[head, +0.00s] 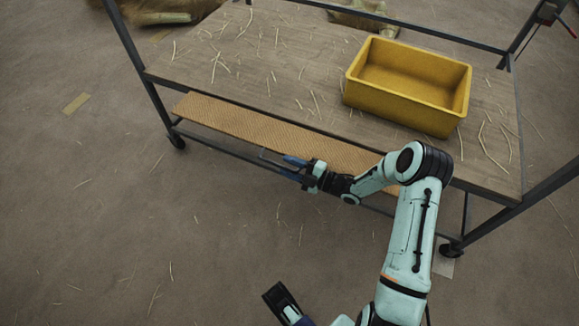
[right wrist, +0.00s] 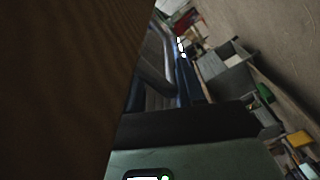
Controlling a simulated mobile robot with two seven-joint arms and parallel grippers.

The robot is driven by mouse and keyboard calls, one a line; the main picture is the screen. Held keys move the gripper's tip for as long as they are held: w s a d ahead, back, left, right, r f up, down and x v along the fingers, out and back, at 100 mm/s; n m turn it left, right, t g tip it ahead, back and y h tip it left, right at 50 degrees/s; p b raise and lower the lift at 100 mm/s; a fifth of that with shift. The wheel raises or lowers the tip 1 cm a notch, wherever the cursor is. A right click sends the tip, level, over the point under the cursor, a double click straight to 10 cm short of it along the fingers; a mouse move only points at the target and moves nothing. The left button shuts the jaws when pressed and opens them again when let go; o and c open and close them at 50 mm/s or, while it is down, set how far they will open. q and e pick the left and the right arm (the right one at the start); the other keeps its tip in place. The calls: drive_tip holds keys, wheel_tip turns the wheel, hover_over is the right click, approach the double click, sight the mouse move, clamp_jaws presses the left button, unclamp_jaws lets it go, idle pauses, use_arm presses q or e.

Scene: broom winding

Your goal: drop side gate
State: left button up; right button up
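A tan textured panel (head: 240,118), seemingly the side gate, runs along the near side of the wheeled table (head: 255,60), below its top edge. I cannot tell whether it hangs or lies flat. My right gripper (head: 284,167), with blue fingers, is at the panel's near edge, around its middle. A thin grey piece shows by its fingertips. Contact and finger opening are unclear. In the right wrist view, a dark brown surface (right wrist: 60,80) fills the left side, close to the blue-grey fingers. A dark end piece, seemingly my left gripper (head: 280,298), shows at the bottom; its fingers are unclear.
A yellow bin (head: 408,84), which looks empty, stands on the right of the tabletop. Loose straw lies on the table and floor. Dark posts rise at the table's corners, and casters (head: 177,141) carry it. The floor at the left is mostly clear.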

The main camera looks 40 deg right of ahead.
drive_tip(key=shift+s, duration=0.1)
use_arm(q)
drive_tip(key=shift+t, duration=0.6)
drive_tip(key=w+r, duration=0.1)
drive_tip(key=w+r+p, duration=0.1)
drive_tip(key=d+r+p, duration=0.1)
drive_tip(key=r, duration=0.1)
drive_tip(key=shift+w+r, duration=0.1)
drive_tip(key=shift+w, duration=0.3)
use_arm(e)
drive_tip(key=v, duration=1.3)
use_arm(q)
drive_tip(key=shift+s, duration=0.1)
use_arm(e)
drive_tip(key=shift+s+f, duration=0.1)
drive_tip(key=shift+s, duration=0.1)
